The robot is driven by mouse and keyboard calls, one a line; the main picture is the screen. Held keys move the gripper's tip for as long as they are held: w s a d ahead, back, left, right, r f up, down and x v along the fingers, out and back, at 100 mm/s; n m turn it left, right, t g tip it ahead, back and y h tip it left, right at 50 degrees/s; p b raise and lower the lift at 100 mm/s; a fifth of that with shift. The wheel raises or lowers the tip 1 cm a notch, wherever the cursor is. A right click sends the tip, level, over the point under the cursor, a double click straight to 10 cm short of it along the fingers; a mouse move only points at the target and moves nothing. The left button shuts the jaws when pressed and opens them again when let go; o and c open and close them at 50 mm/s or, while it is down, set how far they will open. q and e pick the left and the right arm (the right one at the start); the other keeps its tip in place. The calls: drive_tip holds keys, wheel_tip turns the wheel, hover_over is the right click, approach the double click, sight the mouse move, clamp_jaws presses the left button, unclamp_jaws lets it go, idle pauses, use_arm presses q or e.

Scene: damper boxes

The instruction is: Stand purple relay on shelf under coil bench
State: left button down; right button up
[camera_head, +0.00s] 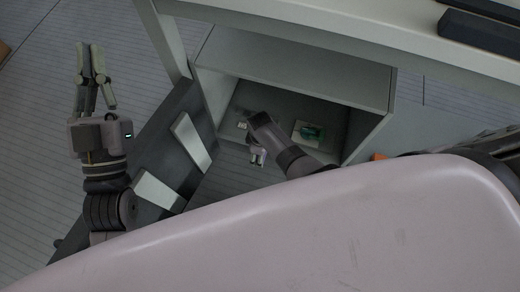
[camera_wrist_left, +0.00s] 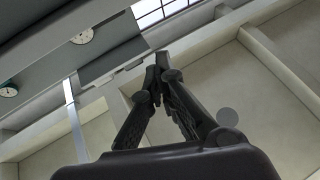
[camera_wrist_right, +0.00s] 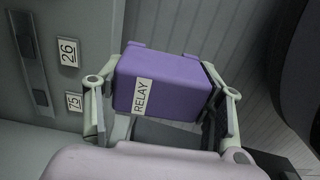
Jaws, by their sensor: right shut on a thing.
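The purple relay (camera_wrist_right: 165,82) is a purple block with a white RELAY label, seen in the right wrist view. My right gripper (camera_wrist_right: 162,100) is shut on it, with one finger on each side. In the head view my right gripper (camera_head: 257,157) is at the open front of the grey shelf unit (camera_head: 300,67) under the bench (camera_head: 350,28); the relay cannot be made out there. My left gripper (camera_head: 91,62) is out to the left, away from the bench, its empty fingertips together. It also shows in the left wrist view (camera_wrist_left: 160,78).
A green item (camera_head: 312,133) on a pale card and a small white item (camera_head: 242,125) are inside the unit. A dark panel (camera_head: 160,150) with pale plates stands left of it. The right wrist view shows labels 26 (camera_wrist_right: 68,52) and 75 (camera_wrist_right: 75,102). A dark bar (camera_head: 480,30) lies on the bench.

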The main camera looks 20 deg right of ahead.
use_arm(q)
drive_tip(key=shift+w+f, duration=0.15)
idle(0.3)
drive_tip(key=shift+w+a+f+g+y+p, duration=0.1)
drive_tip(key=shift+w+f+g+y+p, duration=0.15)
drive_tip(key=shift+f+g, duration=0.5)
drive_tip(key=shift+w+a+f+g+y+p, duration=0.15)
drive_tip(key=shift+w+f+g+y, duration=0.25)
drive_tip(key=shift+f, duration=0.55)
drive_tip(key=shift+s+d, duration=0.1)
